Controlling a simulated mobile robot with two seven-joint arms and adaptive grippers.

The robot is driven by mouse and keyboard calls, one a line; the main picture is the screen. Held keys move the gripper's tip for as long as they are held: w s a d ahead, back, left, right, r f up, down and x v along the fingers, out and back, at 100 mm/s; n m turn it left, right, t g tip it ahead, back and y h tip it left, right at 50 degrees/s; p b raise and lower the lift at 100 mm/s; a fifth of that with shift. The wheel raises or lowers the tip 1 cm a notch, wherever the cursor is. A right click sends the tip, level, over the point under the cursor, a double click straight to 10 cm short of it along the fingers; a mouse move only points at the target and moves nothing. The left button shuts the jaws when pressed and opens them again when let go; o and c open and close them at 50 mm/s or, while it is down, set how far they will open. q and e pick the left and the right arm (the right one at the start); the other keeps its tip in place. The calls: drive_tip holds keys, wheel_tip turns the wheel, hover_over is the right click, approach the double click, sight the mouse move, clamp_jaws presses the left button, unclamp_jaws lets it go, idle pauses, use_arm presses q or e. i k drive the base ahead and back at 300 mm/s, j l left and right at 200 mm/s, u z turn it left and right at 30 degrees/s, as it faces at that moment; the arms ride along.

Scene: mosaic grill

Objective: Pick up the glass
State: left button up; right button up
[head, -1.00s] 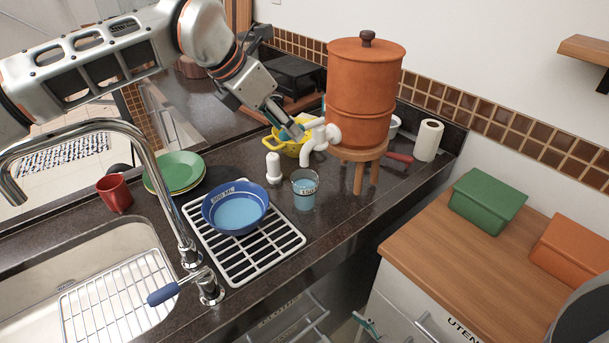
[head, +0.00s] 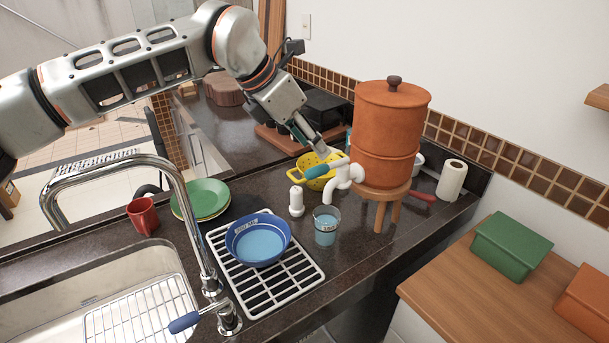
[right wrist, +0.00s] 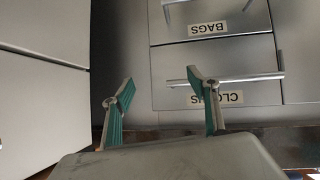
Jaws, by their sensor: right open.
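My right gripper (right wrist: 164,100) shows in the right wrist view, open and empty, in front of drawers; the glass is not in that view.
A white bottle (head: 296,201) stands just left of the glass, and a yellow colander (head: 322,182) behind. The blue bowl sits on a white rack (head: 262,296). The curved faucet (head: 180,190) rises by the sink at left. The counter in front of the glass is clear.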

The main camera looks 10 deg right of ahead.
sight(326, 218)
drive_tip(key=k, duration=1)
